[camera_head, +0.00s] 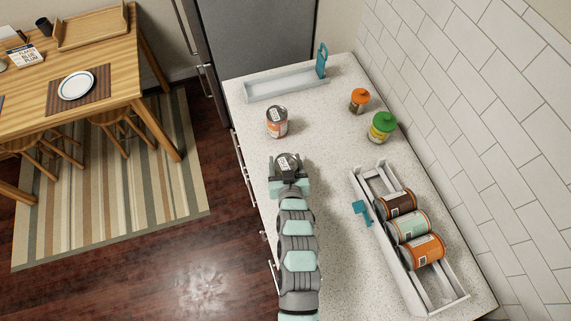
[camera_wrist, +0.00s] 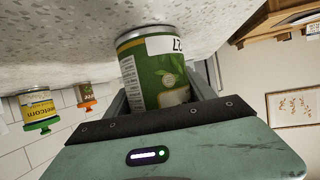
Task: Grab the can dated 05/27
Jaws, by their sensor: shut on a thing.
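My gripper (camera_head: 289,167) is shut on a green can, with a finger on each side of it. In the wrist view the green can (camera_wrist: 158,78) stands between the fingers, picture upside down. Its white label shows digits that look like 27; the rest is out of sight. In the head view the can's top (camera_head: 287,160) shows a white label too small to read. Another upright can (camera_head: 277,122), orange and white, stands just beyond. A brown can (camera_head: 396,204), a mint can (camera_head: 409,227) and an orange can (camera_head: 421,251) lie in a rack (camera_head: 446,293).
An empty pale rack (camera_head: 285,88) lies at the counter's far end, with a teal piece (camera_head: 321,60) at its right. An orange-lidded jar (camera_head: 359,100) and a green-lidded jar (camera_head: 381,126) stand near the tiled wall. The counter (camera_head: 330,140) between is clear.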

